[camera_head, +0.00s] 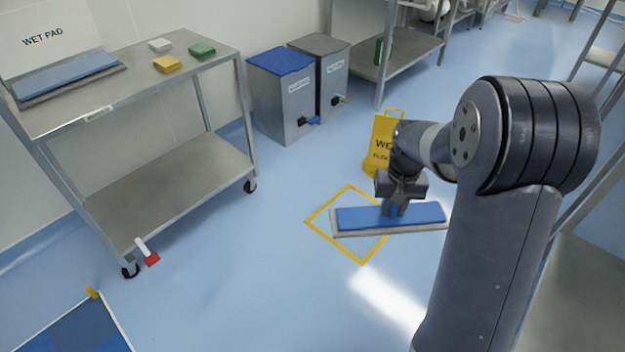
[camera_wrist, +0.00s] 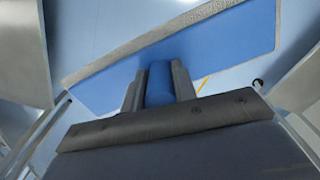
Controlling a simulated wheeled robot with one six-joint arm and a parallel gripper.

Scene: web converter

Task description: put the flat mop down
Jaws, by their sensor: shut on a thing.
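The flat mop (camera_head: 420,214) has a long blue top plate and a grey pad edge. My gripper (camera_head: 396,207) is shut on its blue grip and holds it level. In the head view the mop overlaps a yellow-outlined square (camera_head: 326,238) on the blue floor; its exact height above the floor is hard to tell. The wrist view shows the two dark fingers of my gripper (camera_wrist: 160,85) on either side of the blue cylindrical grip, with the mop plate (camera_wrist: 225,48) beyond them. Part of the yellow outline shows beneath it.
A yellow wet-floor sign (camera_head: 381,140) stands just behind the square. A steel trolley (camera_head: 190,165) at the left carries a blue pad (camera_head: 65,72) and several small coloured blocks. Two lidded bins (camera_head: 283,100) stand behind. The floor left of the square is clear.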

